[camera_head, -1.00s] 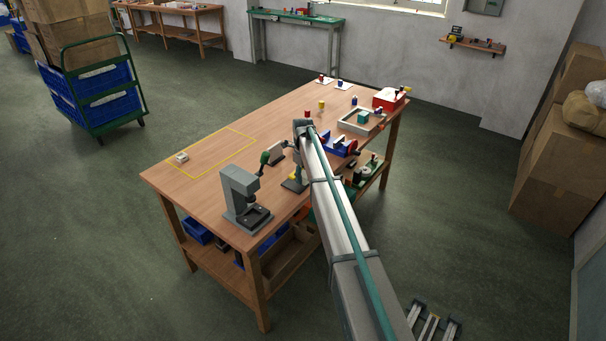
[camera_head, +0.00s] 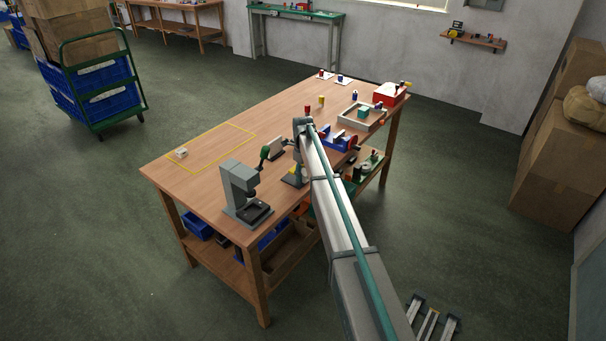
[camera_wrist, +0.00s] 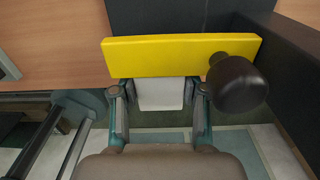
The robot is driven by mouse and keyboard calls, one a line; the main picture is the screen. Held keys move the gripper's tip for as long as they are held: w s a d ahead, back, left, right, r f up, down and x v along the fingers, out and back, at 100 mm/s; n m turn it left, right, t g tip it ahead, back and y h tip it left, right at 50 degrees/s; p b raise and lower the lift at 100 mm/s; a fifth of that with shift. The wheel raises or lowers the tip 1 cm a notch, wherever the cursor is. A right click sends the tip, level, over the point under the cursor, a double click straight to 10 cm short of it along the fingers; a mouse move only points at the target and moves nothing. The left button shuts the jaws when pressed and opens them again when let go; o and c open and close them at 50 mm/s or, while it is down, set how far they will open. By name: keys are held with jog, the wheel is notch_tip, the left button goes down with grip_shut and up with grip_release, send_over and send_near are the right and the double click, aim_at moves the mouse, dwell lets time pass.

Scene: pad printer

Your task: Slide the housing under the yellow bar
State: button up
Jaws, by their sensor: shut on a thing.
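The pale housing (camera_wrist: 160,95) is a small block between my fingers in the wrist view. My gripper (camera_wrist: 160,112) is shut on it from both sides. The yellow bar (camera_wrist: 150,55) crosses above the housing in the picture and overlaps its far end, so I cannot tell how far under the bar it reaches. A black knob (camera_wrist: 238,84) stands at the bar's right end and hides part of it.
A dark wall (camera_wrist: 285,65) stands at the right in the wrist view. A small pale piece (camera_head: 181,153) lies inside yellow table markings. The table's far left is mostly clear.

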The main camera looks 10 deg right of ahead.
jog(key=shift+f, duration=0.55)
jog(key=o, duration=1.2)
jog(key=shift+r, duration=0.1)
jog(key=shift+r+p, duration=1.1)
jog(key=shift+r, duration=1.85)
